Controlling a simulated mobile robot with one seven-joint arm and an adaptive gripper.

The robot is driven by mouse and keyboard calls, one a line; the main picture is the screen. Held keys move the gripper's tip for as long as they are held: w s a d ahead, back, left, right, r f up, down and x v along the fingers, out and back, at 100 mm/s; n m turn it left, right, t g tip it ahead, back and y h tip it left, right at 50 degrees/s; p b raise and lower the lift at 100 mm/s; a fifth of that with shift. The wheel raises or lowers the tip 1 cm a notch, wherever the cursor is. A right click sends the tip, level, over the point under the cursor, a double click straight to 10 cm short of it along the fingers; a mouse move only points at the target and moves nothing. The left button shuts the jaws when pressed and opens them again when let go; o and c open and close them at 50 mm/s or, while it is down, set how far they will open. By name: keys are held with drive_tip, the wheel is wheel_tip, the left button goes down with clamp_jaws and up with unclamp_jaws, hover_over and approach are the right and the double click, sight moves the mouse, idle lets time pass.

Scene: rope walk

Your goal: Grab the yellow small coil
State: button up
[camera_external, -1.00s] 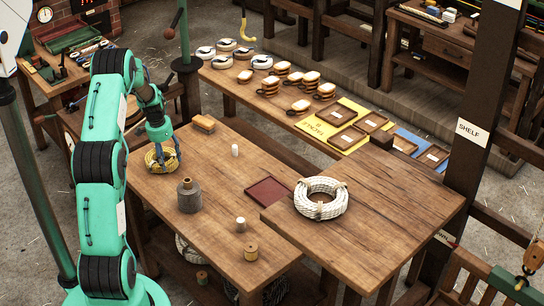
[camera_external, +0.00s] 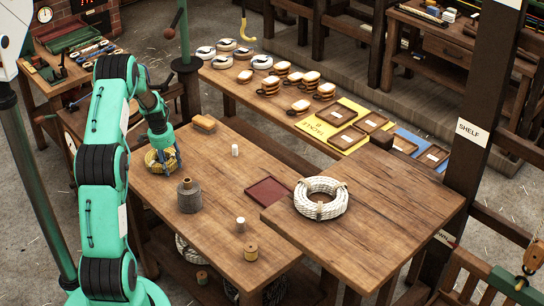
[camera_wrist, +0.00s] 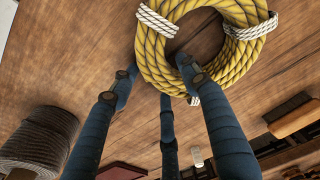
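The yellow small coil (camera_external: 158,160) lies at the left end of the wooden work table. In the wrist view the coil (camera_wrist: 152,50) fills the top, with white rope bindings round it. My gripper (camera_external: 163,160) is down at the coil, seen from outside. In the wrist view its three dark blue fingers (camera_wrist: 160,75) are apart. The left fingertip is beside the coil's outer edge, the right one overlaps the ring near its hole, and the third is at its lower edge. I see no firm grip; whether the tips touch the rope is unclear.
A grey spool (camera_external: 189,197) stands right of the coil, and a brush (camera_external: 204,124) lies behind it. Small white cylinders (camera_external: 235,150), a dark red tray (camera_external: 268,190) and a large white rope coil (camera_external: 321,198) are farther right. Table between them is bare.

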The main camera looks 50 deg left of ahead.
clamp_jaws()
drive_tip(key=shift+r, duration=0.2)
drive_tip(key=shift+r, duration=0.5)
drive_tip(key=shift+s+d+r+p, duration=0.15)
drive_tip(key=shift+r+p, duration=0.2)
drive_tip(key=shift+r, duration=0.3)
drive_tip(key=shift+s+d+r+p, duration=0.1)
drive_tip(key=shift+r+p, duration=0.25)
drive_tip(key=shift+r, duration=0.25)
drive_tip(key=s+d, duration=0.3)
drive_tip(key=s+d+p, duration=0.1)
drive_tip(key=s+d, duration=0.3)
drive_tip(key=s+d+r+p, duration=0.1)
drive_tip(key=s+d, duration=0.2)
drive_tip(key=s, duration=0.1)
drive_tip(key=shift+d+r, duration=0.1)
drive_tip(key=shift+d, duration=0.25)
